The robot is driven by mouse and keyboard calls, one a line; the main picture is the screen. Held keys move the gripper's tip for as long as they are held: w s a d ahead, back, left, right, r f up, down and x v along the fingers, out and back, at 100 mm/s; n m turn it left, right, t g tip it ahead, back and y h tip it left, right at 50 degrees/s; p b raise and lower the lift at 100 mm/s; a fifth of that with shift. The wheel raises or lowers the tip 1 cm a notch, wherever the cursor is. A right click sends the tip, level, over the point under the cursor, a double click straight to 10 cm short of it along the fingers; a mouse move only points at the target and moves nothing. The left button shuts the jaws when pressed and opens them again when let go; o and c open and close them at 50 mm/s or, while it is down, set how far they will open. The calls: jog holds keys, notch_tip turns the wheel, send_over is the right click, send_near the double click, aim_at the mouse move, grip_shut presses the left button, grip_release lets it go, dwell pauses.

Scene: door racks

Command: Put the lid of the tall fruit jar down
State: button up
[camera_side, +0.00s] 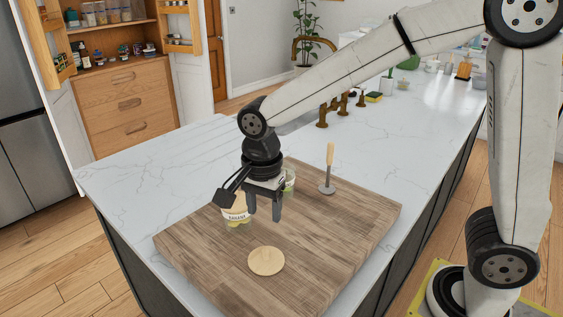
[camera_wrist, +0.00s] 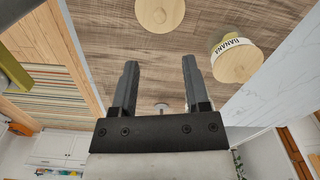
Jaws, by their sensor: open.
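A round pale wooden lid (camera_side: 266,261) with a small knob lies flat on the cutting board (camera_side: 330,225), near its front edge. It shows at the top of the wrist view (camera_wrist: 160,12), beyond my fingertips. My gripper (camera_side: 264,217) is open and empty above the board, behind the lid and apart from it. Its two fingers (camera_wrist: 160,64) are spread with nothing between them. A jar labelled BANANA (camera_side: 238,217) stands left of my gripper, partly hidden by it; a wooden lid tops it in the wrist view (camera_wrist: 237,62). A clear greenish jar (camera_side: 289,181) stands behind my gripper, mostly hidden; its top is unclear.
A tool with an upright wooden handle and metal base (camera_side: 328,171) stands on the board at the back right. The white marble counter (camera_side: 150,170) is bare at left. Brass taps (camera_side: 335,108) stand behind.

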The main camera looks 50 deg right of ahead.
jog(key=shift+r, duration=0.7)
jog(key=shift+f, duration=0.1)
jog(key=s+d+f+n, duration=0.2)
jog(key=d+f+n, duration=0.1)
jog(key=n, duration=0.1)
jog(key=s+d+f+n+t, duration=0.1)
jog(key=s+d+f+n, duration=0.1)
jog(key=d+n, duration=0.2)
jog(key=s+d+f+n+t, duration=0.1)
jog(key=s+d+f+n, duration=0.2)
jog(key=n, duration=0.2)
jog(key=shift+d+f+n, duration=0.2)
jog(key=shift+f+n, duration=0.1)
jog(key=shift+n, duration=0.1)
jog(key=shift+s+d+f+n+t, duration=0.3)
jog(key=shift+s+n, duration=0.15)
jog(key=shift+n, duration=0.15)
